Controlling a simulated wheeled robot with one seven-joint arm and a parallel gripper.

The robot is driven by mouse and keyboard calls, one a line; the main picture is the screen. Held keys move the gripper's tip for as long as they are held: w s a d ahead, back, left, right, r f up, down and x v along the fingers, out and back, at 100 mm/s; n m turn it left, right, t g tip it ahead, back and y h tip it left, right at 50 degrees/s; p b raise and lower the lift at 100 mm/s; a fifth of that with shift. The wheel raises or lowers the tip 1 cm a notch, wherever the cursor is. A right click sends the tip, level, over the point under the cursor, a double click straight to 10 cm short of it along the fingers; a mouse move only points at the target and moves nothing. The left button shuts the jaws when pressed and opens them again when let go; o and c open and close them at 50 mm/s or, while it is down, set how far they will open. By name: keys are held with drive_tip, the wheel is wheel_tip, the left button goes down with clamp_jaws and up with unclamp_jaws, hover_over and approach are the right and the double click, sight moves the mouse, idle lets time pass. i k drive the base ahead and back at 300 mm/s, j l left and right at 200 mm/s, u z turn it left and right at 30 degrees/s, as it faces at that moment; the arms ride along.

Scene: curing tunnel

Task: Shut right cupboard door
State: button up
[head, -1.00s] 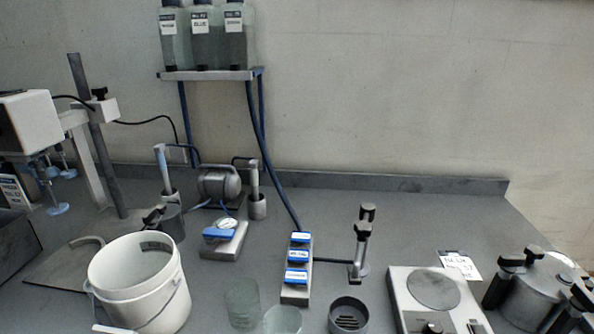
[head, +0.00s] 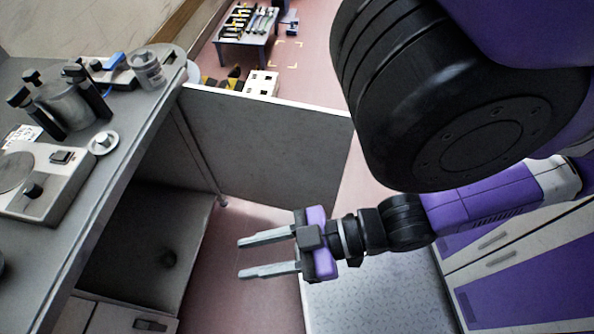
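The right cupboard door (head: 265,142) is a grey panel with a pale top edge. It stands wide open, swung out to the right from the bench front. The cupboard's dark interior (head: 150,235) shows under the bench top, with a small dark round thing inside that is too dim to name. My gripper (head: 240,258) points left, its two grey fingers parallel and apart with nothing between them. It appears in front of the opening and nearer to me than the door, with no contact visible. My arm hides part of the floor right of the door.
The bench top (head: 120,140) on the left carries a lidded metal pot (head: 68,105), a hotplate-like device (head: 45,185) and a glass jar (head: 147,68). A purple-and-white cabinet (head: 520,270) stands at right. A table with tools (head: 247,25) is far back. Pinkish floor lies between.

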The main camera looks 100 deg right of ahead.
sight(284, 155)
drive_tip(key=k+l, duration=0.2)
drive_tip(key=k, duration=0.2)
drive_tip(key=k+l+u, duration=0.15)
drive_tip(key=k, duration=0.25)
drive_tip(key=k+l, duration=0.25)
drive_tip(key=k, duration=0.15)
drive_tip(key=k+l, duration=0.1)
drive_tip(key=l, duration=0.3)
drive_tip(key=k+l+u, duration=0.1)
drive_tip(key=l, duration=0.25)
drive_tip(key=k+l, duration=0.2)
drive_tip(key=l, duration=0.2)
drive_tip(key=k+l, duration=0.1)
drive_tip(key=l, duration=0.25)
drive_tip(key=k+l+u, duration=0.1)
drive_tip(key=l, duration=0.25)
drive_tip(key=k+l, duration=0.2)
drive_tip(key=l, duration=0.2)
drive_tip(key=k+l+u, duration=0.1)
drive_tip(key=l, duration=0.25)
